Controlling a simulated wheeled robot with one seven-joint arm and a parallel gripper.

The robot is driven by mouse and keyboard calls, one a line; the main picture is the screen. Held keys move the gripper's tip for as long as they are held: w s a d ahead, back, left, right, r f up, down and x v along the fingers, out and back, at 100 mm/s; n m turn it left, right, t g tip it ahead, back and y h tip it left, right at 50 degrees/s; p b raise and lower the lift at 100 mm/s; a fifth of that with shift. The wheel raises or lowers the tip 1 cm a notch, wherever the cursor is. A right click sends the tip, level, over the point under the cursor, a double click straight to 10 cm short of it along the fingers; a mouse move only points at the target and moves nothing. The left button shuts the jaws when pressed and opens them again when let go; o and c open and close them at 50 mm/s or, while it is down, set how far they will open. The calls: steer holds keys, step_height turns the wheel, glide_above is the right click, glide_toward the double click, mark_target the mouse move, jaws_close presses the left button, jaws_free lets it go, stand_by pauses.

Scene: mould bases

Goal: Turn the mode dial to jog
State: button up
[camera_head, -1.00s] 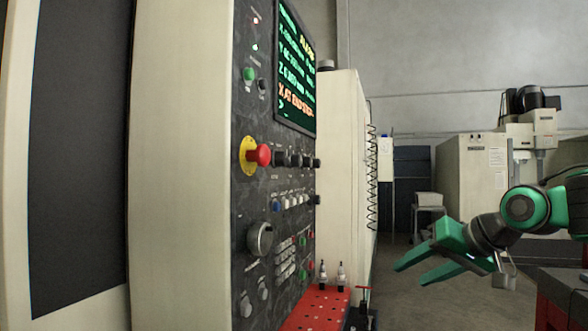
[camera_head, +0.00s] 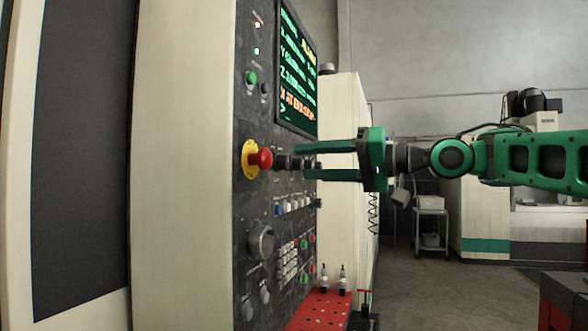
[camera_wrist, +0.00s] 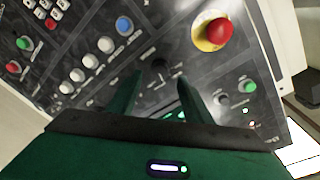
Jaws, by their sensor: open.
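My gripper (camera_head: 304,160) is open, its two green fingers pointing left at the control panel (camera_head: 275,215). Its fingertips are close to a row of black dials (camera_head: 283,162) right of the red emergency stop. In the wrist view a dark round dial (camera_wrist: 159,64) shows between and just beyond the fingertips (camera_wrist: 160,76). I see no contact with it, and cannot tell the exact gap. The dial labels are too small to read, so I cannot tell which dial is the mode dial or where it points.
The red emergency stop (camera_head: 261,158) on its yellow base is close by; it also shows in the wrist view (camera_wrist: 217,31). White push buttons (camera_head: 294,206) and a large grey knob (camera_head: 261,241) sit lower. A red perforated tray (camera_head: 320,312) is below.

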mark_target(287, 163)
steer(key=shift+x, duration=2.45)
steer(key=c, duration=1.1)
